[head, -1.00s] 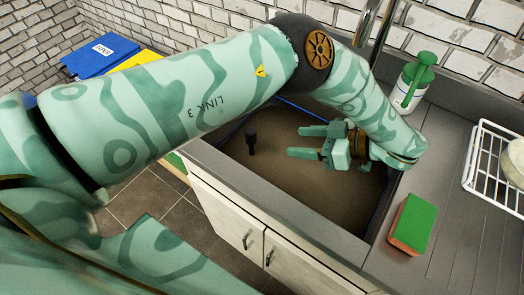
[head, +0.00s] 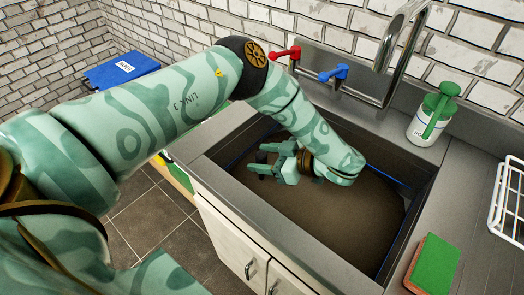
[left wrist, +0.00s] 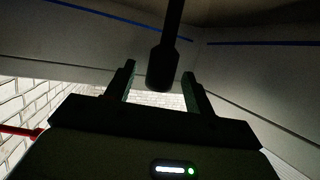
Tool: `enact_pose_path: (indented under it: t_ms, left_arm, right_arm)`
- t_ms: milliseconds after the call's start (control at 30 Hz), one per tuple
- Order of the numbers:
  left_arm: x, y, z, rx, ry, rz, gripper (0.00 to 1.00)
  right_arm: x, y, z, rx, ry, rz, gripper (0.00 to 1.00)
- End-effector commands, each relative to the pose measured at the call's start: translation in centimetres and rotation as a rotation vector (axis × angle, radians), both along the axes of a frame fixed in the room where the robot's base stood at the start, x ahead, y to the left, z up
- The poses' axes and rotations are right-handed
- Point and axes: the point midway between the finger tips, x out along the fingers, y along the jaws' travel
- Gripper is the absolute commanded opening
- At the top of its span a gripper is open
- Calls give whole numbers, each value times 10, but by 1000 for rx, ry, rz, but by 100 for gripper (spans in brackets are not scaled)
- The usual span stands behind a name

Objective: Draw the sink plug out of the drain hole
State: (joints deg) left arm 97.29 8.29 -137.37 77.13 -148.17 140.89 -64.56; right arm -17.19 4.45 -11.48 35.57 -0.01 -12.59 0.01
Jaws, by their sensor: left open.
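The sink plug (head: 262,157) is a dark upright piece in the left part of the sink, partly hidden by my left gripper in the head view. In the left wrist view, its dark stem and thicker knob (left wrist: 163,70) show between the two fingers. My left gripper (head: 257,158) is open, lying low in the sink with its fingers on either side of the plug. In the left wrist view, gaps show between the knob and both fingers (left wrist: 159,74). The drain hole is not visible. My right gripper is not in view.
A soap bottle (head: 431,118), sponge (head: 434,266) and wire rack (head: 508,205) are at right.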

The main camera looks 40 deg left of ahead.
Motion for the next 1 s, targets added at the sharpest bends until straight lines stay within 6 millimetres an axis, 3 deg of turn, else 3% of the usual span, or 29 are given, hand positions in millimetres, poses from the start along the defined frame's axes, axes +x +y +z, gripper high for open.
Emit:
enact_pose_path:
  t_ms: [167, 400, 433, 600, 633, 867, 1000]
  left_arm:
    - [-4, 22, -12, -2, 3, 1, 54]
    - [-5, 24, -11, -1, 2, -1, 54]
    - [-5, 24, -11, -1, 2, -1, 51]
    - [-4, 24, -11, -1, 1, 0, 4]
    - [-4, 24, -11, -1, 1, 0, 0]
    - [-4, 24, -10, -1, 1, 0, 0]
    - [-4, 24, 7, 0, -5, -1, 0]
  right_arm:
    - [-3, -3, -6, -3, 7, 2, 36]
    - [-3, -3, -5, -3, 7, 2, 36]
    - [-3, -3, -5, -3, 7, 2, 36]
    - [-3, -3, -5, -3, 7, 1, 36]
    - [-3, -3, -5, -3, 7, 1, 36]
    - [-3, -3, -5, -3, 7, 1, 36]
    - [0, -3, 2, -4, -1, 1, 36]
